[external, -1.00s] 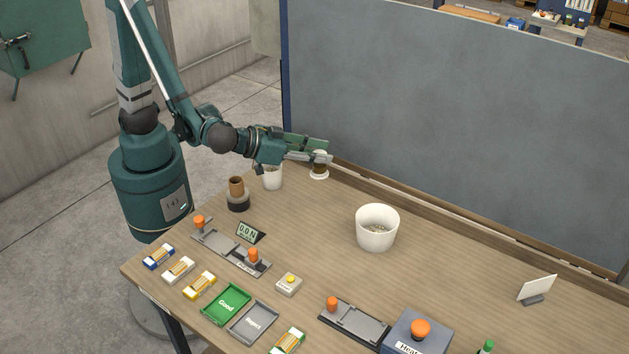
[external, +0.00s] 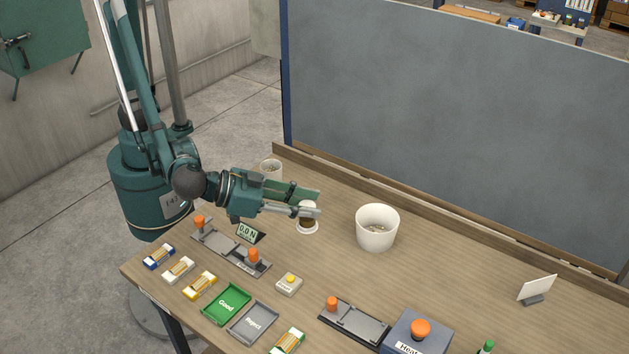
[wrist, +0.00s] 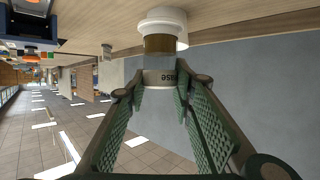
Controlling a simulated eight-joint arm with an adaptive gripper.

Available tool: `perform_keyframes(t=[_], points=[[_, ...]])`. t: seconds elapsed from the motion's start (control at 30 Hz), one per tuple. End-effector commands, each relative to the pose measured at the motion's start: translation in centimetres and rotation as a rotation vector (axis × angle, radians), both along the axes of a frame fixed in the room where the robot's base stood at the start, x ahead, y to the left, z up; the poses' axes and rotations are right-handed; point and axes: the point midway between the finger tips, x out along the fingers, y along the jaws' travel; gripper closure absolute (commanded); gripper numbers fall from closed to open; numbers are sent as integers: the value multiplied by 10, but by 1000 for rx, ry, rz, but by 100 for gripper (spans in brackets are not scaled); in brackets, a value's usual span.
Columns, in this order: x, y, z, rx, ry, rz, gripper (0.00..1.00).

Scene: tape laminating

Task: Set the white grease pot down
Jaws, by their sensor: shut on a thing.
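The grease pot (external: 307,221) is brown with a wide white rim at its lower end in the external view. My gripper (external: 318,202) is shut on it over the table, left of the large white bin. In the wrist view the pot (wrist: 163,45) is between my fingertips (wrist: 160,88), with a pale label band partly lettered. Its white end lies against the wooden table top in that view. I cannot tell whether it touches the table.
The large white bin (external: 376,229) stands to the right of the pot. A small white cup (external: 270,168) is behind my gripper. A display (external: 250,233) and a grey fixture (external: 230,248) with orange knobs are in front.

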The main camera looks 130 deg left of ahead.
Motion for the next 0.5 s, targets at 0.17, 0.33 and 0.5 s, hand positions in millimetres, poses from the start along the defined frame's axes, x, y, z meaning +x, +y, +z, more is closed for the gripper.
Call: perform_keyframes(t=[0.17, 0.33, 0.5], points=[[6, -21, 0, 0, 0, -13, 88], [7, -25, 0, 1, 0, -15, 88], [7, -25, 0, 1, 0, -15, 88]])
